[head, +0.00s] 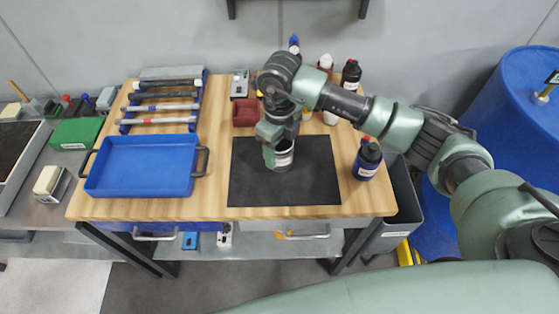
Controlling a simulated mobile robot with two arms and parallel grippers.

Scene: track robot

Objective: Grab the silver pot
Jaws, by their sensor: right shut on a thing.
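The silver pot (285,160) is a small can with a pale label band. It is over the black mat (315,185) on the wooden table, and I cannot tell whether it touches the mat. My right gripper (276,150) comes down from above and is shut on the pot, with a finger on its left side. The gripper and wrist hide the pot's top. My left gripper is not in view.
A blue tray (143,165) and a tool rack (160,105) are to the left. A dark bottle (367,160) stands right of the mat, and several bottles stand behind. The mat's front part is clear.

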